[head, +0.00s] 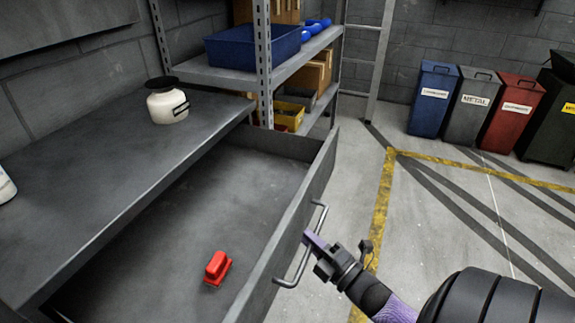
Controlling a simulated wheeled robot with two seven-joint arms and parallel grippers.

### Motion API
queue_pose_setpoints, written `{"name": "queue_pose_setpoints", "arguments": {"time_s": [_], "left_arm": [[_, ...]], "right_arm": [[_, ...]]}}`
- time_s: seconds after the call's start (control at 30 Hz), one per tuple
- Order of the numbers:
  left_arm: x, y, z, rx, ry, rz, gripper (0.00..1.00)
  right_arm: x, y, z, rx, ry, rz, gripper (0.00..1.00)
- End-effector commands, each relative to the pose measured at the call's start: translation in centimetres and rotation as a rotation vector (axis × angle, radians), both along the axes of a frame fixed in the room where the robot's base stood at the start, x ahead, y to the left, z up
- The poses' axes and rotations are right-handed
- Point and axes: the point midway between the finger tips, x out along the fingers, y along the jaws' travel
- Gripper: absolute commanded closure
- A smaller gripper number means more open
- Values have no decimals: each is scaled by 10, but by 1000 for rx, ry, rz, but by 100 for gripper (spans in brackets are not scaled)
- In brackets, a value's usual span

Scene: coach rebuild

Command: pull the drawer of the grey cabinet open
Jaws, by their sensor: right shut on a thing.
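The grey cabinet (95,180) stands at the left, with its drawer (190,215) pulled well out and its inside in plain view. A red object (217,268) lies on the drawer floor. The drawer front carries a metal bar handle (291,279). My right gripper (310,239) comes in from the lower right and is shut on the handle near its middle; its fingertips partly hide the bar. My left gripper is not in view.
A cream jar (167,103) with a dark lid stands on the cabinet top. A metal shelf (220,77) with a blue bin (254,47) stands behind. Coloured waste bins (433,98) line the back right. The floor (440,225) right of the drawer is clear.

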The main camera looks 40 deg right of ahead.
Motion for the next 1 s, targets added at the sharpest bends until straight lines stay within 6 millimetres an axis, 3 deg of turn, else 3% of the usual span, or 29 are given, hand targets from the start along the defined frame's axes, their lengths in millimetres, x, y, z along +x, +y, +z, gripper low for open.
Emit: {"name": "queue_pose_setpoints", "arguments": {"time_s": [0.3, 0.83, 0.87, 1.0], "left_arm": [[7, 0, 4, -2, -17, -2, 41], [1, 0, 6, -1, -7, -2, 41], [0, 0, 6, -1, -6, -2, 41], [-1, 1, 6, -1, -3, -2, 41]], "right_arm": [[-36, -14, -1, 0, 5, 0, 100], [-43, -17, -2, 1, 3, 0, 100], [-43, -17, -2, 1, 3, 0, 81], [-43, -17, -1, 1, 2, 0, 51]]}}
